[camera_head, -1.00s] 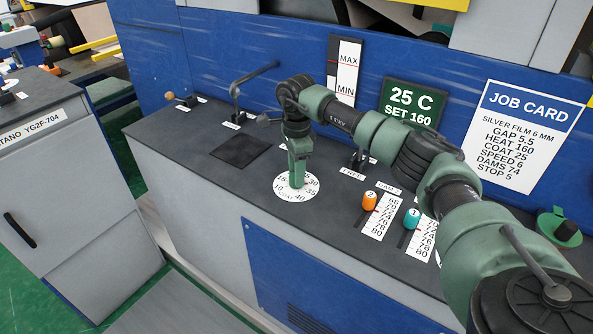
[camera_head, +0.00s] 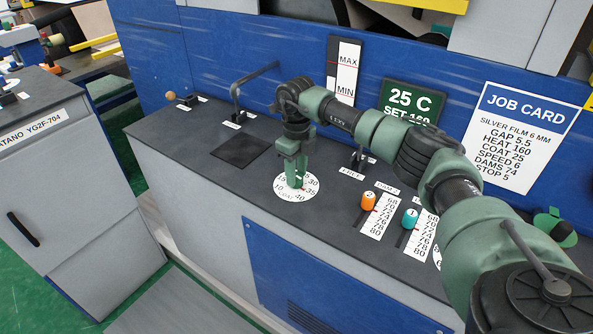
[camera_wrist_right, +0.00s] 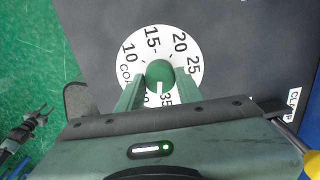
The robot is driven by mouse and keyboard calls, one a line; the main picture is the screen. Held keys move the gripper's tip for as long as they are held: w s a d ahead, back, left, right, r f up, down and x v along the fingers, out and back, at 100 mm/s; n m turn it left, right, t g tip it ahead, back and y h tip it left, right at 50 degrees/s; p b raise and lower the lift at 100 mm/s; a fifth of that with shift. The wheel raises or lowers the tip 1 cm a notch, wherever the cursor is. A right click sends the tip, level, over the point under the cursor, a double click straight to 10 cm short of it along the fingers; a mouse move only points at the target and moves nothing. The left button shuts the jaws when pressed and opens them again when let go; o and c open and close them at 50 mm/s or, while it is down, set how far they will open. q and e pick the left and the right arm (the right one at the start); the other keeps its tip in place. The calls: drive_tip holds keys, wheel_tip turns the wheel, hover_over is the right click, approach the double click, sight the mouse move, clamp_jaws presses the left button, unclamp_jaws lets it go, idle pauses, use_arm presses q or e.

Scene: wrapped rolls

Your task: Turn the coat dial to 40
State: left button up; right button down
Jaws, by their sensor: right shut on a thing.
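The coat dial (camera_head: 281,190) is a white numbered disc on the dark panel top. Its round green knob (camera_wrist_right: 159,72) shows in the right wrist view, with a white pointer mark aimed at the bottom of the picture, beside the 35. The numbers 10, 15, 20 and 25 show; the lower ones are partly covered by my gripper. My right gripper (camera_head: 292,176) points down over the dial, shut on the knob. It also shows in the right wrist view (camera_wrist_right: 159,80), one finger on each side of the knob.
An orange slider (camera_head: 369,201) and a teal slider (camera_head: 411,218) stand right of the dial. A bent lever (camera_head: 240,95) rises behind left, near a dark square plate (camera_head: 239,147). The job card (camera_head: 524,125) reads COAT 25. A green display (camera_head: 412,100) shows 25 C.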

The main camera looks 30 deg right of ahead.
drive_tip(key=m+p, duration=0.1)
drive_tip(key=m, duration=0.5)
drive_tip(key=shift+r, duration=0.1)
drive_tip(key=shift+w+m, duration=0.1)
drive_tip(key=shift+m, duration=0.2)
idle(0.3)
drive_tip(key=c, duration=0.9)
unclamp_jaws()
drive_tip(key=shift+c, duration=0.2)
wheel_tip(320, 180, up, 8)
drive_tip(key=shift+f+b, duration=0.1)
drive_tip(key=shift+b, duration=0.75)
